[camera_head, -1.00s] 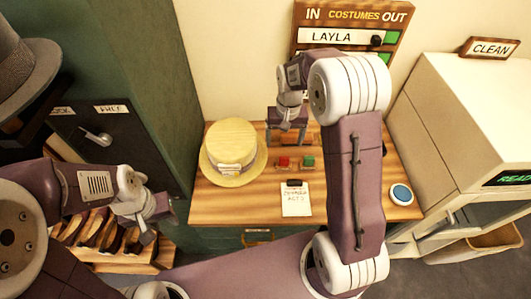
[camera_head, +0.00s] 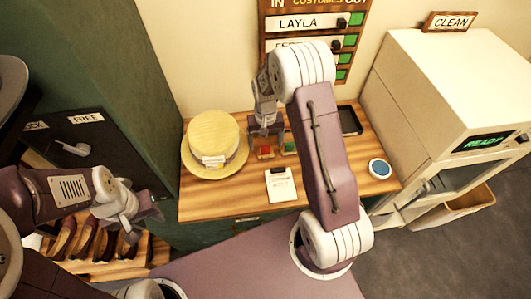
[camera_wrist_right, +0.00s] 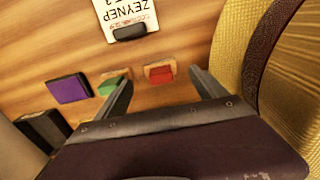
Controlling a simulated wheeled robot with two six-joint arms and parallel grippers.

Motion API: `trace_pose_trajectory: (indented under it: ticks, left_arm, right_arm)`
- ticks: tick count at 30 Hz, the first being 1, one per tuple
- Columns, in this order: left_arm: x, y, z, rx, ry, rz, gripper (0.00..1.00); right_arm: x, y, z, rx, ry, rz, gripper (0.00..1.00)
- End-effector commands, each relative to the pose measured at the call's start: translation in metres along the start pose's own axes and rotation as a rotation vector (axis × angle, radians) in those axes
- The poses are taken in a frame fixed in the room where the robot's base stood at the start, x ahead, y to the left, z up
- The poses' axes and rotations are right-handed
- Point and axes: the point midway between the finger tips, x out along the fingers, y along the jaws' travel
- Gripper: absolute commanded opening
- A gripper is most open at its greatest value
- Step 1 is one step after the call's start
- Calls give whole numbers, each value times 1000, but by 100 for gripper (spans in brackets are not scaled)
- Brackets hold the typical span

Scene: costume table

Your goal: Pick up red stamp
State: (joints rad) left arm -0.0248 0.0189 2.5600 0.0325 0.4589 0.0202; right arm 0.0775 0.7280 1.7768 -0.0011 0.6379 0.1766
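The red stamp (camera_head: 265,153) stands on the wooden table beside the straw hat. In the right wrist view, the red stamp (camera_wrist_right: 161,74) shows in line with the gap between my fingers. My right gripper (camera_head: 267,138) is open, pointing down over it, with one finger on each side of the gap. I cannot tell whether the tips reach around the stamp. The green stamp (camera_wrist_right: 112,85) is close beside one finger. My left gripper (camera_head: 147,214) appears open and empty, low at the left, far from the stamp.
The straw hat (camera_head: 214,137) is close on the left of the red stamp.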

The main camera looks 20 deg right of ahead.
Motion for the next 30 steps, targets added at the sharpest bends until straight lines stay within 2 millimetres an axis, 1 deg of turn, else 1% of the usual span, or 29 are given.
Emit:
trace_pose_trajectory:
  ticks: [3,7,10,15,16,17,18,20,21,23,30]
  left_arm:
    - [-3,0,0,0,0,0,36]
    - [-6,0,-1,0,0,0,36]
    - [-6,0,-1,0,0,0,36]
    - [-5,0,-1,0,0,0,36]
    - [-5,0,-1,0,0,0,36]
    - [-5,0,-1,0,0,0,36]
    - [-5,0,-1,0,0,0,36]
    - [-5,0,-1,0,0,0,36]
    - [-5,0,-1,0,0,0,36]
    - [-5,0,-1,0,0,0,36]
    - [-5,0,0,0,0,0,36]
  right_arm:
    - [24,0,2,0,-6,1,82]
    - [45,0,0,0,-3,0,82]
    - [52,0,0,0,0,-1,82]
    - [52,0,0,0,1,-1,82]
    - [52,0,0,0,1,-1,79]
    - [52,0,0,0,1,-1,71]
    - [52,0,0,0,1,-1,60]
    - [52,0,0,0,1,-1,43]
    - [52,0,0,0,1,-1,32]
    - [52,0,0,0,1,-1,15]
    - [51,0,0,0,2,-1,14]
